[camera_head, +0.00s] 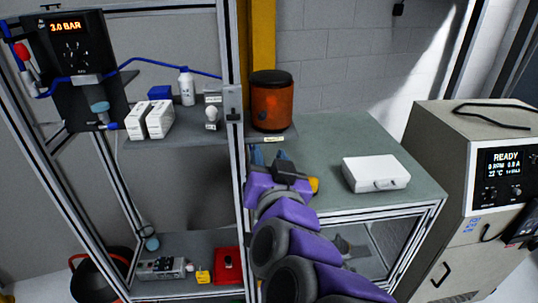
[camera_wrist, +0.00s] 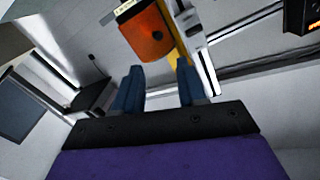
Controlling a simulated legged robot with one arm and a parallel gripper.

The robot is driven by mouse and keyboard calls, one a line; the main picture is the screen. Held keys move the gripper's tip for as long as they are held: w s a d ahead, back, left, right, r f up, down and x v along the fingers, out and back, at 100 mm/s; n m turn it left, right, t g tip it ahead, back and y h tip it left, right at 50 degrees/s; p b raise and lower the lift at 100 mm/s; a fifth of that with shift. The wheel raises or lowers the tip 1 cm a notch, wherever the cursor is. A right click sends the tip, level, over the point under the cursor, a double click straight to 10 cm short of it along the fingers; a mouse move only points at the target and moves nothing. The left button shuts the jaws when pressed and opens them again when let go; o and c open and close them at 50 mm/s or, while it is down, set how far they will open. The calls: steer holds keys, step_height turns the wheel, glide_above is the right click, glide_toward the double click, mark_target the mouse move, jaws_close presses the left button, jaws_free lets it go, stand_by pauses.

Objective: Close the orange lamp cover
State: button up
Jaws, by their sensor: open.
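The orange lamp cover (camera_head: 272,106) is a rounded orange body with a dark top. In the wrist view the orange lamp cover (camera_wrist: 146,36) shows at the top, beyond the fingertips. I cannot tell from these views how far it is open. My gripper (camera_head: 270,155) is in front of and below it, apart from it. The two blue fingers of my gripper (camera_wrist: 159,80) are spread with nothing between them. My purple arm hides part of the bench front.
A white case (camera_head: 375,173) lies on the bench (camera_head: 340,135) to the right. A metal frame post (camera_head: 233,100) stands close on the left. Shelves there hold white boxes (camera_head: 150,119) and a bottle (camera_head: 187,87). A cabinet with a READY display (camera_head: 503,165) stands at the right.

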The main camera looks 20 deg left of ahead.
mark_target(277, 111)
steer(key=shift+w+a, duration=0.15)
steer(key=shift+w, duration=0.05)
steer(key=shift+c, duration=0.7)
steer(key=w+a+f+g, duration=0.1)
steer(key=w+a+g, duration=0.1)
steer(key=w+a+m+g+y+b, duration=0.1)
steer(key=w+a+g, duration=0.1)
steer(key=w+a+f+g+y, duration=0.1)
steer(key=w+g, duration=0.1)
steer(key=g, duration=0.1)
steer(key=shift+w+a+f, duration=0.1)
steer(key=shift+a+f, duration=0.2)
steer(key=shift+a, duration=0.1)
jaws_close()
steer(key=w+d+r+g+y+p, duration=0.2)
steer(key=w+d+r+g+y, duration=0.1)
steer(key=w+d+r+g, duration=0.4)
steer(key=w+d+r+g+p, duration=0.2)
steer(key=w+d+r+g, duration=0.15)
steer(key=d, duration=0.55)
steer(key=shift+t, duration=0.45)
steer(key=x, duration=1.4)
steer(key=shift+s+a+r+p, duration=0.25)
steer(key=shift+p, duration=0.05)
